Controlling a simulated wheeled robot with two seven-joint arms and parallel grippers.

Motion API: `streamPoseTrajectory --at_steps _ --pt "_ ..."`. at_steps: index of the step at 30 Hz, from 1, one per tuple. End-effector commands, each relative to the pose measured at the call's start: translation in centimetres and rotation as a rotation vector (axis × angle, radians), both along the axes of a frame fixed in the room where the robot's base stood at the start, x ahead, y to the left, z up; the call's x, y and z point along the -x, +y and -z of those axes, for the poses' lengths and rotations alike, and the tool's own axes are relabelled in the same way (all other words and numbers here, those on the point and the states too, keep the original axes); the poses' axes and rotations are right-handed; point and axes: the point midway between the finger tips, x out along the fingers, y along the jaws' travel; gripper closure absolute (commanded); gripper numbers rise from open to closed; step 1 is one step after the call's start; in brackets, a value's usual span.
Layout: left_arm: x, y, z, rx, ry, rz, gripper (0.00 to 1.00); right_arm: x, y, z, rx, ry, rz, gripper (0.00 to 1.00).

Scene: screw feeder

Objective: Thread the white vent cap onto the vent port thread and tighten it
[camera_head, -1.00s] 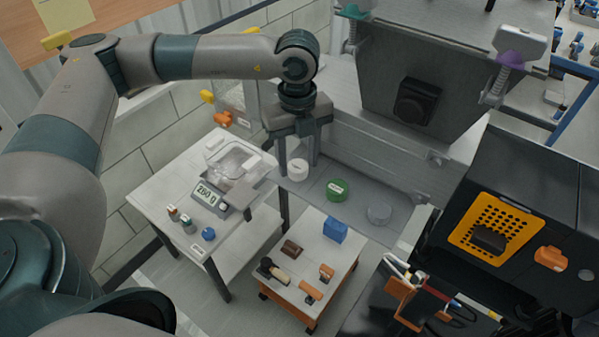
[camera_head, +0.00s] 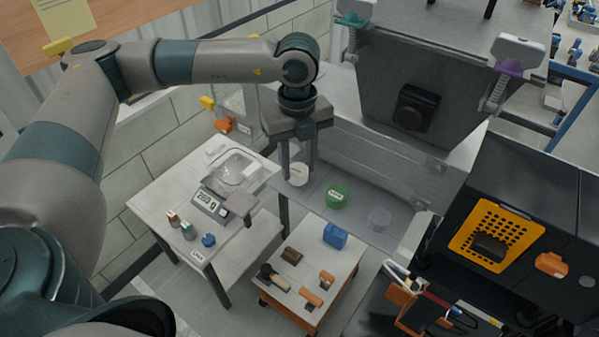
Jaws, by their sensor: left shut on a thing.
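The white vent cap (camera_head: 298,176) is on the grey shelf at the foot of the hopper. My left gripper (camera_head: 299,174) points straight down with one finger on each side of the cap and is shut on it. The cap looks upright and at shelf level; whether it sits on a thread beneath cannot be told, and I cannot make out the vent port thread. A green cap (camera_head: 336,197) and a grey round piece (camera_head: 380,218) are to its right on the same shelf. My right gripper is not in view.
A white table (camera_head: 232,244) at left carries a scale (camera_head: 211,203), a clear tub and small bottles. A low cart (camera_head: 313,268) holds a blue block (camera_head: 335,236) and tools. The dark hopper (camera_head: 385,75) rises behind the shelf. A black machine (camera_head: 520,180) stands at right.

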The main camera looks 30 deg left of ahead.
Motion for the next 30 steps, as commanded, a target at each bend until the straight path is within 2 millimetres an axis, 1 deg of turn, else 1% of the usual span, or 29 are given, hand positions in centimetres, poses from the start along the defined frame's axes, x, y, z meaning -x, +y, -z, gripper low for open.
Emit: streamPoseTrajectory --at_steps 1,16,21,30 --pt "0.0 0.0 -0.5 0.001 -0.002 0.000 0.84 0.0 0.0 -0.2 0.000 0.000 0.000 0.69" --pt "0.0 0.0 -3.7 0.000 -0.001 0.000 0.84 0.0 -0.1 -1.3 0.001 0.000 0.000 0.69" --pt "0.0 0.0 -4.1 -0.001 -0.001 0.000 0.84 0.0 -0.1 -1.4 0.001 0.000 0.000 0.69" --pt "0.0 0.0 -4.1 0.000 0.000 0.002 0.84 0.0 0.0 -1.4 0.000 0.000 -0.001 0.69"
